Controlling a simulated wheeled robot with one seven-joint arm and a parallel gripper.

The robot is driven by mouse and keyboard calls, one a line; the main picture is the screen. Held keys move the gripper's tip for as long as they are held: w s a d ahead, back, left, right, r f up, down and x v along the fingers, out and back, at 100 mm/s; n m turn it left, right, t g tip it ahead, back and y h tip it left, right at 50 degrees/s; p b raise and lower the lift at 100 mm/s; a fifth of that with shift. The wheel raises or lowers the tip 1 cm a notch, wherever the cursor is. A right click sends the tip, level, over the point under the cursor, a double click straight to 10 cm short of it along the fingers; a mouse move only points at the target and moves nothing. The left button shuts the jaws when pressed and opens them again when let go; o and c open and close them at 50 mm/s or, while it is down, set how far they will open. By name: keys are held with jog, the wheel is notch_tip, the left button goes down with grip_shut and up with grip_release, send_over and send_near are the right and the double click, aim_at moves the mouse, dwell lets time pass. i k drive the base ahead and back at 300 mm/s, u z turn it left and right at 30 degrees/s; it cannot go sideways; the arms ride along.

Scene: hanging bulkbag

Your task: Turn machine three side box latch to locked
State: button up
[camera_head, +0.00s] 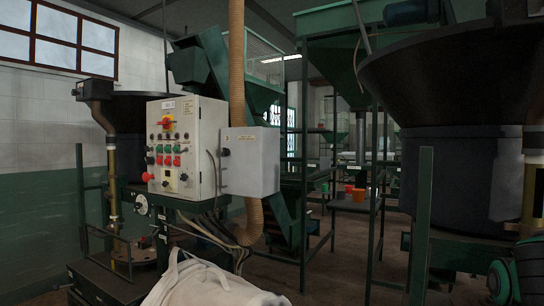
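A light grey side box (252,165) sits against the right side of a white control cabinet (207,140), left of the picture's middle. A small dark latch or knob (226,152) shows near the left edge of the side box's front. It is too small to tell how it is turned. My gripper is not in view.
A tan ribbed hose (237,70) hangs just behind the boxes, and loose cables run below. A white bulk bag (212,284) is at the bottom front. A large dark hopper (450,90) and green posts stand at right. Floor shows at centre right.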

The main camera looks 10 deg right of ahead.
aim_at(226, 152)
jog(key=z, duration=0.4)
jog(key=k, duration=1.15)
jog(key=u, duration=1.35)
jog(key=i, duration=1.65)
